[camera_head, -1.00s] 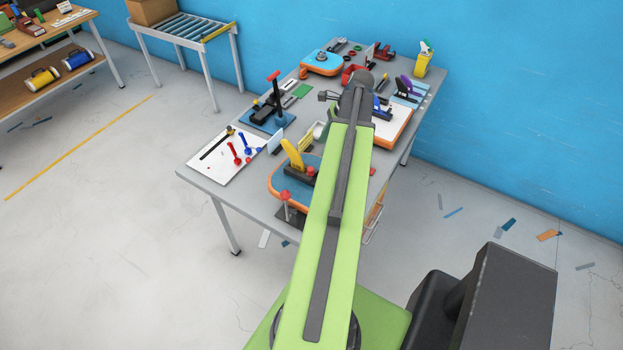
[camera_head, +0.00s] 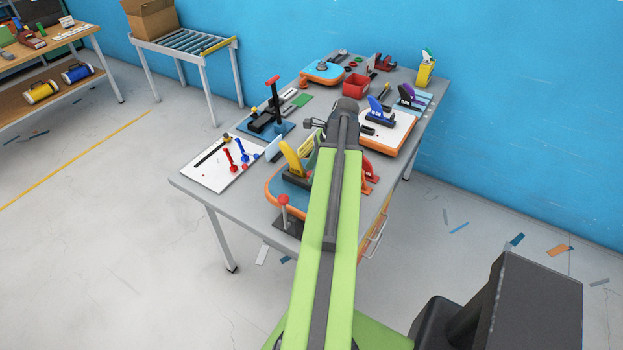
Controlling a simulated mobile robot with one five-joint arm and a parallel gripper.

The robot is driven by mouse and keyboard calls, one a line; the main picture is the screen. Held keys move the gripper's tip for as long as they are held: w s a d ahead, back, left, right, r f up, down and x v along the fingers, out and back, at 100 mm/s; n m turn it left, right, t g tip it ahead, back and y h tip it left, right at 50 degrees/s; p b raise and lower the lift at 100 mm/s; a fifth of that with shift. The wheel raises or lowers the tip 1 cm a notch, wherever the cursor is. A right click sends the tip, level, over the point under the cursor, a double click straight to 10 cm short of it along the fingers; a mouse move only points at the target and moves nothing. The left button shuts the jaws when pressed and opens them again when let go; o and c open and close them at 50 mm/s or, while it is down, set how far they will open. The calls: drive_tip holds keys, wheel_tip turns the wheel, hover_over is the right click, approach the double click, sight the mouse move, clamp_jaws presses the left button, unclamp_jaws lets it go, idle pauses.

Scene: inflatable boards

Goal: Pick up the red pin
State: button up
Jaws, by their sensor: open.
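A red pin (camera_head: 229,160) stands on the white board (camera_head: 205,178) at the left front corner of the grey table. A blue pin (camera_head: 240,150) stands just right of it, with small red and blue pieces near their feet. My gripper (camera_head: 315,123) is a small dark shape at the far end of my green arm, over the middle of the table. It is open, and its fingers are mostly hidden by the arm. It is well to the right of the red pin and apart from it.
A yellow-handled clamp (camera_head: 291,160) and a red-knobbed post (camera_head: 283,202) stand right of the white board. A blue-based stand with a red-topped lever (camera_head: 273,92) is behind it. A red bin (camera_head: 356,86) sits farther back. Floor left of the table is clear.

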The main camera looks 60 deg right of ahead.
clamp_jaws()
drive_tip(key=shift+r, duration=0.1)
drive_tip(key=s+d+r+p, duration=0.3)
drive_tip(key=s+r+p, duration=0.7)
drive_tip(key=s+p, duration=0.1)
drive_tip(key=shift+s+r, duration=0.2)
drive_tip(key=shift+r, duration=0.2)
